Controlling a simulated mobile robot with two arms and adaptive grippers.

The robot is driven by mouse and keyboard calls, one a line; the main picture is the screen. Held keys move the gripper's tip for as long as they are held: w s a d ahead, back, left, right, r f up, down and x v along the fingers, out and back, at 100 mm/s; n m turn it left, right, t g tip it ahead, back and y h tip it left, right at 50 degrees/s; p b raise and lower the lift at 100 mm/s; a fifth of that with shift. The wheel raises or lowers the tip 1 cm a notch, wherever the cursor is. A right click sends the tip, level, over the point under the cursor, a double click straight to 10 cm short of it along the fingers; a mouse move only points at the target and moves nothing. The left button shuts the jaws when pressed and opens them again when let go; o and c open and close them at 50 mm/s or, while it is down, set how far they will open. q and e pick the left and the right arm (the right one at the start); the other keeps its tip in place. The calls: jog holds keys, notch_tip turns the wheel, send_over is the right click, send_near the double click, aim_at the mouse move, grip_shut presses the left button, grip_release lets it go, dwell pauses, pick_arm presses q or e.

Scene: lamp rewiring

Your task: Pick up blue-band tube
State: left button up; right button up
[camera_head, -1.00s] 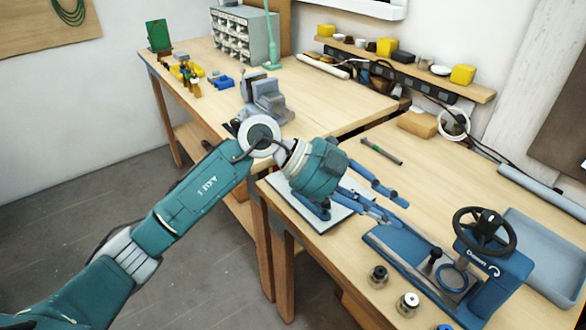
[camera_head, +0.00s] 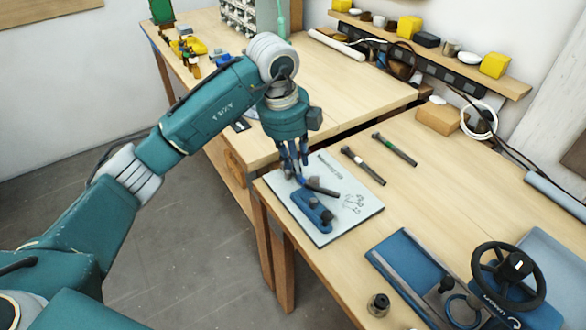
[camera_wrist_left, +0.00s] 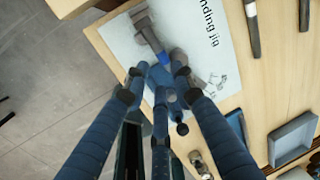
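The blue-band tube (camera_head: 322,187) is a short dark tube. It lies at the blue bending jig (camera_head: 311,208), on the jig's white board (camera_head: 340,228). In the left wrist view the tube (camera_wrist_left: 150,36) shows a blue band near its lower end, close to my fingertips. My left gripper (camera_head: 296,176) points down over the board at the tube's left end. Its blue fingers look spread, with a gap between the tips (camera_wrist_left: 158,78). I cannot tell whether they touch the tube. My right gripper is not in view.
Two other dark tubes lie behind the board, one with a pale band (camera_head: 362,166) and one with a green band (camera_head: 395,149). A blue machine with a black handwheel (camera_head: 508,277) stands at the right. The bench between is mostly clear.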

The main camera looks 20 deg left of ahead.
pick_arm(q)
jog(key=shift+w+f, duration=0.15)
jog(key=shift+f, duration=0.15)
jog(key=f+p, duration=0.1)
jog(key=f, duration=0.1)
jog(key=w+f+p, duration=0.1)
jog(key=f, duration=0.2)
jog(key=shift+d, duration=0.1)
jog(key=shift+f, duration=0.1)
jog(key=shift+c, duration=0.5)
jog(key=c, duration=0.4)
grip_shut()
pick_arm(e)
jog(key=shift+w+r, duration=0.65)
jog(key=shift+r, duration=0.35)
